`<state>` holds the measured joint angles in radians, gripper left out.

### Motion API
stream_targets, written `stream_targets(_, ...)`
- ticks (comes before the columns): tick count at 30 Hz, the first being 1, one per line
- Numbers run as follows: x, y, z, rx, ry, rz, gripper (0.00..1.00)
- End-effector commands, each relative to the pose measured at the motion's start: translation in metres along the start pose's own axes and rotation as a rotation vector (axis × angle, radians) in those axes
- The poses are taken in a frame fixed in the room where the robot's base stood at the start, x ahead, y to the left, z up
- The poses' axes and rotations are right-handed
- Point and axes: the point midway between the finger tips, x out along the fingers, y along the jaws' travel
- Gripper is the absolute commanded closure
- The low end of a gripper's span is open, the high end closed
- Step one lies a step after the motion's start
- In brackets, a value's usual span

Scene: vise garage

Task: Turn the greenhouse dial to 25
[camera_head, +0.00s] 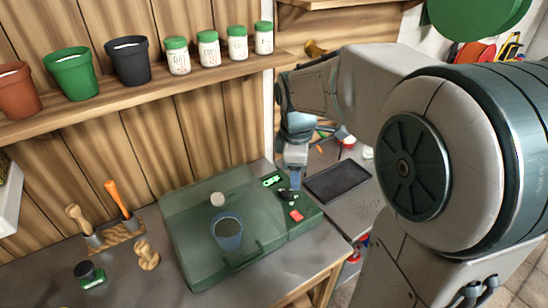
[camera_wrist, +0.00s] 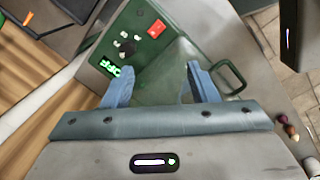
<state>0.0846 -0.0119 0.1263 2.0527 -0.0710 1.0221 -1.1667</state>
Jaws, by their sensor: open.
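The greenhouse (camera_head: 185,240) is a green box with a clear lid on the bench. Its control panel (camera_head: 308,219) is on the right side. The panel carries a lit green display (camera_head: 272,181), a dark dial (camera_head: 284,196) and a red switch (camera_head: 296,215). In the wrist view the display (camera_wrist: 111,68) seems to read OFF, upside down. The dial (camera_wrist: 127,46) with pale marks around it and the red switch (camera_wrist: 156,29) show beyond the fingers. My gripper (camera_wrist: 160,85) is open and empty above the panel, with the dial ahead of its left finger. Contact is not visible.
Inside the greenhouse are a blue pot (camera_head: 228,235) and a white round thing (camera_head: 217,199). A handle (camera_wrist: 232,78) stands out from the lid. A dark tray (camera_head: 338,182) lies to the right. A tool rack (camera_head: 118,235) stands left. A shelf (camera_head: 140,92) holds pots and jars.

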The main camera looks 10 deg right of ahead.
Motion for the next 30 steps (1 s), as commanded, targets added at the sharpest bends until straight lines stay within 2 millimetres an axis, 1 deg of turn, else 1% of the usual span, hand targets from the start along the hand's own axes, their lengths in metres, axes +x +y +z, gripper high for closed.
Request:
stream_targets(1, 0.003, 0.014, -0.005, -0.097, -0.004, -0.019, 0.47)
stream_targets(6, 0.018, 0.055, -0.021, -0.464, 0.0, -0.073, 0.47)
stream_targets(9, 0.029, 0.074, -0.028, -0.647, 0.014, -0.1, 0.47)
stream_targets(12, 0.038, 0.087, -0.033, -0.786, 0.028, -0.117, 0.47)
stream_targets(15, 0.044, 0.095, -0.036, -0.874, 0.039, -0.128, 0.47)
stream_targets(17, 0.047, 0.097, -0.037, -0.902, 0.042, -0.132, 0.47)
stream_targets(20, 0.052, 0.098, -0.037, -0.92, 0.045, -0.134, 0.47)
stream_targets(23, 0.063, 0.097, -0.037, -0.921, 0.045, -0.136, 0.47)
stream_targets(26, 0.081, 0.093, -0.036, -0.919, 0.045, -0.137, 0.47)
stream_targets(30, 0.111, 0.089, -0.035, -0.918, 0.046, -0.138, 0.47)
